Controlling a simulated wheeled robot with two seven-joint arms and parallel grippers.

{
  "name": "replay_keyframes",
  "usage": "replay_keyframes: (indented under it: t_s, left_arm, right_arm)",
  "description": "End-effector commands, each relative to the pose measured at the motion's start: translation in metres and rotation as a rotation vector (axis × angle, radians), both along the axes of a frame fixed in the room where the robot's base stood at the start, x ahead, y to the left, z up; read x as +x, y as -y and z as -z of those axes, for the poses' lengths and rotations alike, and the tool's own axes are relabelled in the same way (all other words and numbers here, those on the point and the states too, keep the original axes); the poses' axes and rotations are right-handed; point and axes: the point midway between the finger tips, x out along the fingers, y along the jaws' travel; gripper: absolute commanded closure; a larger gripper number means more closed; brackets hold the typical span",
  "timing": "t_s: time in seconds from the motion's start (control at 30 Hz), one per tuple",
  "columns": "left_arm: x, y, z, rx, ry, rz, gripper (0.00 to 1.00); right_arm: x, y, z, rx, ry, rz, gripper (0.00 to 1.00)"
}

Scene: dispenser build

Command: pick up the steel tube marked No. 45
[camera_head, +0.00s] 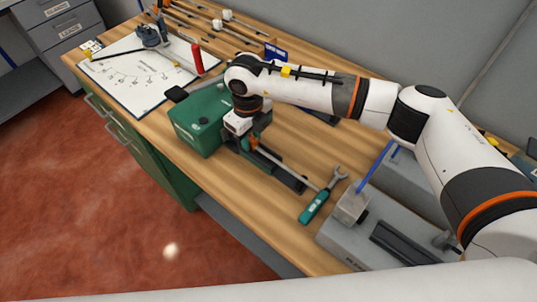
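My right arm reaches in from the right, and its wrist bends down beside a green box. The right gripper (246,143) points down next to the box's right side. Its fingertips are small and partly hidden, so I cannot tell whether they are open, or whether they touch anything. A thin grey rod (287,169) runs from an orange part below the gripper toward a wrench; I cannot tell whether it is a steel tube. Several thin rods with white tags (217,24) lie at the back of the bench. No No. 45 marking is readable. My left gripper is not in view.
The green box (202,118) stands near the bench's front edge. A green-handled wrench (314,207) lies right of the rod. A grey fixture (352,203) with a blue rod fills the right. A marked white board (137,74) and red cylinder (197,60) are at the left.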

Motion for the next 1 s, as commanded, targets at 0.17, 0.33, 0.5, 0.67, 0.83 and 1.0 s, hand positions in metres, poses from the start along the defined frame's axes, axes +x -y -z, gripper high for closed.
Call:
replay_keyframes:
  t_s: [0.17, 0.33, 0.5, 0.67, 0.83, 1.0]
  left_arm:
    - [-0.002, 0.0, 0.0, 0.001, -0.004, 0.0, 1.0]
    - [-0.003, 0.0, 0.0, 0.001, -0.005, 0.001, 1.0]
    - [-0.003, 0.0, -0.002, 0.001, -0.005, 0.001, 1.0]
    - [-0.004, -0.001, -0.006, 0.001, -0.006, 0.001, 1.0]
    - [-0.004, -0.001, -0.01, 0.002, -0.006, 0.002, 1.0]
    - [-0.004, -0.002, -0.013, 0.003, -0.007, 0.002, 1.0]
  right_arm:
    - [0.0, 0.0, 0.0, 0.0, 0.0, 0.0, 0.95]
    - [0.0, 0.0, -0.001, 0.0, 0.0, 0.0, 1.0]
    - [0.0, 0.0, -0.006, 0.001, 0.001, 0.0, 1.0]
    - [0.0, 0.0, -0.014, 0.001, 0.001, 0.0, 1.0]
    - [0.0, 0.0, -0.022, 0.001, 0.001, 0.0, 1.0]
    - [0.0, 0.0, -0.031, 0.001, 0.001, 0.0, 1.0]
